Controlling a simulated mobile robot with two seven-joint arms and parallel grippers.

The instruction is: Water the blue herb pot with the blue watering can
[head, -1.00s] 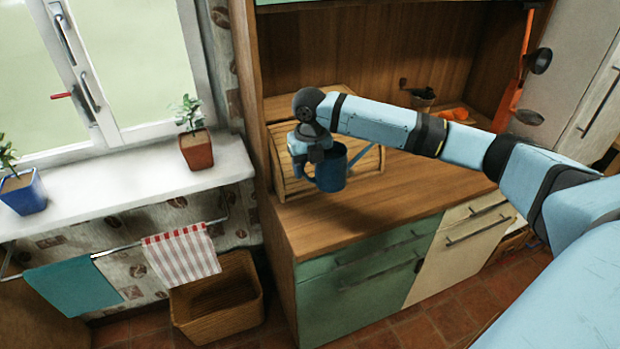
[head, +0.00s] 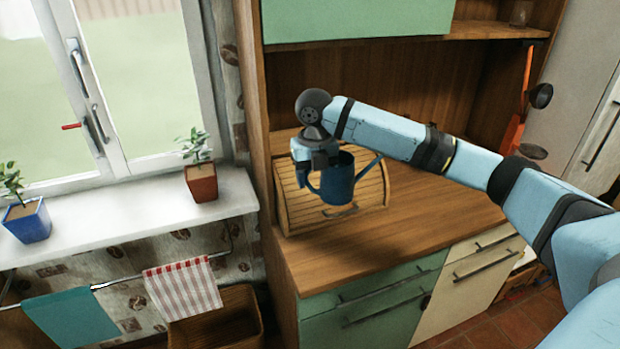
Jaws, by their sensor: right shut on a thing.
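The blue watering can (head: 339,183) hangs from my right gripper (head: 312,168) above the wooden counter, in front of a slatted wooden box. The gripper is shut on the can at its left, handle side, and the spout points up to the right. The can looks upright. The blue herb pot (head: 28,221) with a green plant stands on the white windowsill at the far left, well apart from the can. My left gripper is not in view.
A red-brown pot (head: 201,182) with a plant stands on the windowsill (head: 120,217) between the blue pot and the can. Towels (head: 183,289) hang on a rail below the sill. The slatted wooden box (head: 374,190) stands on the counter (head: 420,222), whose front is clear.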

